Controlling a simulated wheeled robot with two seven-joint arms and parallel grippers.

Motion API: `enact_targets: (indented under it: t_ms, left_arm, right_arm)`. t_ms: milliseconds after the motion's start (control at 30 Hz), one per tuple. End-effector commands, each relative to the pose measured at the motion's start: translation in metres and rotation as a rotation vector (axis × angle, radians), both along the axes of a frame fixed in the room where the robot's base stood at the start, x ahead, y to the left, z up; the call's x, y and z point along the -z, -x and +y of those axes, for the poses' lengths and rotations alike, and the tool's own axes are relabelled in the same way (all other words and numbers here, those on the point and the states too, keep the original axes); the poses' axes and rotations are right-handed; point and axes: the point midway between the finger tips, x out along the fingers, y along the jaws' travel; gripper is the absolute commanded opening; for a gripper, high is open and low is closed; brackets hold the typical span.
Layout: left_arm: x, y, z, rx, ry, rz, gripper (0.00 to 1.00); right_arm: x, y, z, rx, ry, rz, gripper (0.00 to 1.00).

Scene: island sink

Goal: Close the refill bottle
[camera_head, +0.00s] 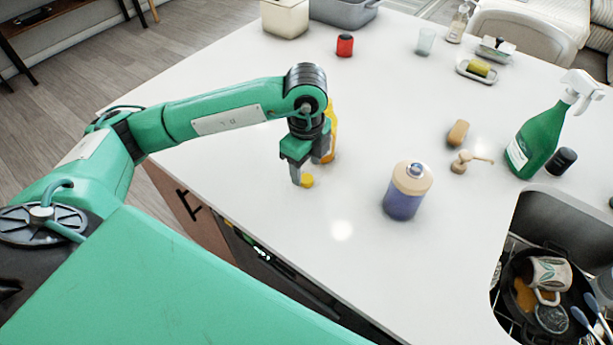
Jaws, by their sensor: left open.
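The orange-yellow refill bottle (331,124) stands on the white counter, mostly hidden behind my left gripper, so its mouth cannot be made out. A small round yellow cap (307,181) is low by the fingertips and appears to be on the counter. My left gripper (303,176) points down and is open, with its fingers close around or just beside the cap. I cannot tell whether they touch it. My right gripper is not in view.
A blue-filled dispenser bottle (406,194) stands right of my gripper. Its apparent pump top (471,160) lies near a brown block (458,133). A green spray bottle (537,140) stands by the sink (550,215), which holds dishes. The counter's front edge is close to my arm.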

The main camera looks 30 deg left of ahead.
Motion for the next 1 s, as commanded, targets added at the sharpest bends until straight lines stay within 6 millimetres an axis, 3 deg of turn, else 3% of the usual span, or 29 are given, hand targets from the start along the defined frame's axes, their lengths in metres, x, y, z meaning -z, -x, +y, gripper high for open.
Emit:
enact_targets:
  t_ms: [200, 567, 600, 833, 1000]
  left_arm:
    - [0.027, 0.000, 0.000, -0.001, -0.001, 0.003, 0.54]
    - [0.031, -0.001, 0.000, 0.000, -0.001, 0.000, 0.54]
    - [0.031, -0.001, 0.000, -0.001, -0.001, 0.000, 0.52]
    - [0.031, -0.001, -0.001, -0.001, 0.000, 0.000, 0.07]
    - [0.031, -0.001, -0.001, 0.000, 0.000, 0.000, 0.06]
  right_arm:
    - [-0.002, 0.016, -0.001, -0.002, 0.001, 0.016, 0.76]
    - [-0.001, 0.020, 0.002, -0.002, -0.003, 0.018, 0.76]
    - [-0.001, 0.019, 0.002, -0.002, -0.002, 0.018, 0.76]
    - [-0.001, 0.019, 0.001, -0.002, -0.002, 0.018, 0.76]
    - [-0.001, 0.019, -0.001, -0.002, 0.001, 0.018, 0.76]
